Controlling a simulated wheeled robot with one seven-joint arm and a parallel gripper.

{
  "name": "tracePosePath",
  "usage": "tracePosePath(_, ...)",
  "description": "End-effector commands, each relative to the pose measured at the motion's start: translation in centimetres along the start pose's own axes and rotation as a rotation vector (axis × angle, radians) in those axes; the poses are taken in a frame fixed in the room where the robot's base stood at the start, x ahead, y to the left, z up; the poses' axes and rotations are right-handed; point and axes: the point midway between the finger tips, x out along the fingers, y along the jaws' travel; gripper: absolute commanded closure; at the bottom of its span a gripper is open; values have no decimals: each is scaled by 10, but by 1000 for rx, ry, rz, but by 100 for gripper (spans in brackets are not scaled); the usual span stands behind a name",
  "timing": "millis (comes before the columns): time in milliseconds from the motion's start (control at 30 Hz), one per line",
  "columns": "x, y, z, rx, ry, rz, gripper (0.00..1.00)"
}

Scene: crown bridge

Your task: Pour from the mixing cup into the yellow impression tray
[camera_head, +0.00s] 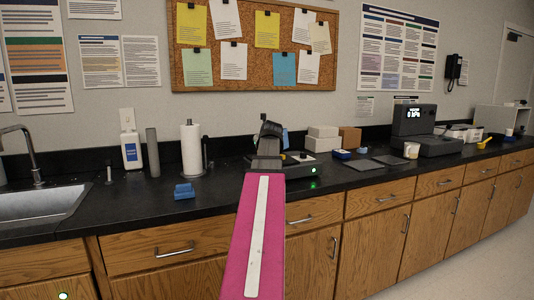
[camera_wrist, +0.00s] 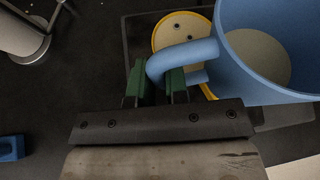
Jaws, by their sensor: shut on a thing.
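My gripper (camera_wrist: 160,88) has green fingertips and is shut on the handle of the blue mixing cup (camera_wrist: 228,75). The cup's pale inside shows at the right of the wrist view; whether the cup is tilted, I cannot tell. A yellow-rimmed round piece (camera_wrist: 157,38), apparently the yellow impression tray, shows beyond and below the cup and its handle, partly covered by them. In the head view my gripper (camera_head: 271,130) is over the counter, mostly hidden by my arm, with a sliver of light blue (camera_head: 285,139) beside it.
A blue tray (camera_head: 184,191) lies on the black counter (camera_head: 130,205); it also shows in the wrist view (camera_wrist: 12,148). A paper towel roll (camera_head: 191,149) stands left of my arm. White boxes (camera_head: 322,138) and a blue-and-yellow item (camera_head: 341,154) are to the right.

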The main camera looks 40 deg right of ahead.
Motion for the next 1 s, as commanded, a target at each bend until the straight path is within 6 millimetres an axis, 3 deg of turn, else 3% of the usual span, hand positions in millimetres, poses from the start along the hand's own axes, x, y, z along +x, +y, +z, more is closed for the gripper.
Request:
tracePosePath(267, 2, 6, 10, 148, -146, 58, 100)
tracePosePath(567, 2, 6, 12, 147, -148, 59, 100)
tracePosePath(1000, -13, 1, 36, 147, -147, 59, 100)
